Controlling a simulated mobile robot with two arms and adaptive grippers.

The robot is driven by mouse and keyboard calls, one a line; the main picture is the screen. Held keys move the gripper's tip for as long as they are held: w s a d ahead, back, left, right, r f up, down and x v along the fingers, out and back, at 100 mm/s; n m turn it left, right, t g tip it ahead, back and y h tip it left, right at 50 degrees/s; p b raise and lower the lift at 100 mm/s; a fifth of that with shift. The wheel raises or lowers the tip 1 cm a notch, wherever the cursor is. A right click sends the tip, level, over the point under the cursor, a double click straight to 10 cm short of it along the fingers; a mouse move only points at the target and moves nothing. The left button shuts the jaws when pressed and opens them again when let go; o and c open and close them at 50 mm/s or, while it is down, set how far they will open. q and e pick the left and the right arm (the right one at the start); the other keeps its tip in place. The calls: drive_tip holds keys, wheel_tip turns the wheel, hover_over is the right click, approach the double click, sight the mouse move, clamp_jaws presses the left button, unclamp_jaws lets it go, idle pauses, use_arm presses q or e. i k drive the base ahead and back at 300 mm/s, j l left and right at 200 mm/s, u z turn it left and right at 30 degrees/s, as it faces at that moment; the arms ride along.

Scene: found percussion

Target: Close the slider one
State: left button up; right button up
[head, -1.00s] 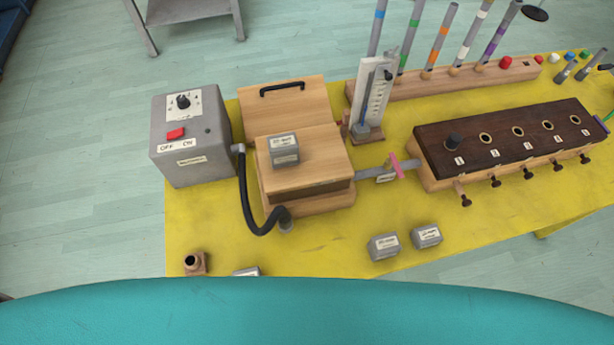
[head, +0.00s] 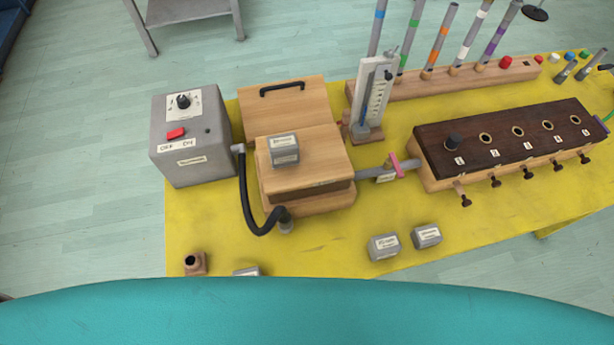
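A dark-topped wooden wind chest (head: 515,140) stands at the right of the yellow table. Its top has a row of round holes labelled with numbers, the one at label 1 filled by a black plug (head: 452,141). Along its front edge are several slider knobs. The slider at the left end, slider one (head: 463,193), sticks out toward the front with its pale wooden shaft showing. The other knobs, such as the second one (head: 495,181), also protrude, with less pale shaft visible. Neither of my grippers is in the head view.
A wooden bellows box (head: 305,165) bears a grey weight (head: 283,150). A grey pipe with a pink lever (head: 396,164) joins it to the chest. A grey switch box (head: 190,138) stands left.

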sight(466, 202)
drive_tip(key=k+l+z, duration=0.1)
drive_tip(key=l+z, duration=0.25)
drive_tip(key=z, duration=0.15)
drive_tip(key=l+z, duration=0.35)
drive_tip(key=z, duration=0.15)
